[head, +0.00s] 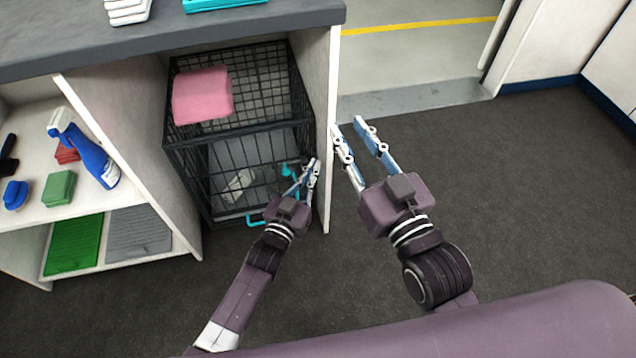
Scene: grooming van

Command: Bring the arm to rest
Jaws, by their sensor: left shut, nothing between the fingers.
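My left gripper (314,163) is shut and empty. It is in front of the right part of the black wire crate (180,160), close to teal parts on the crate's front. I cannot tell whether it touches the crate. My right gripper (348,124) is open and empty, with its two fingers apart and pointing up the picture. It is over the dark floor, just right of the counter's white side panel (331,150).
The crate stands under a grey counter (60,35), with a pink towel (202,94) on top. Left shelves hold a blue spray bottle (92,155), a green block (59,188) and a blue brush (15,194). Dark floor (520,210) is clear at right, before a doorway.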

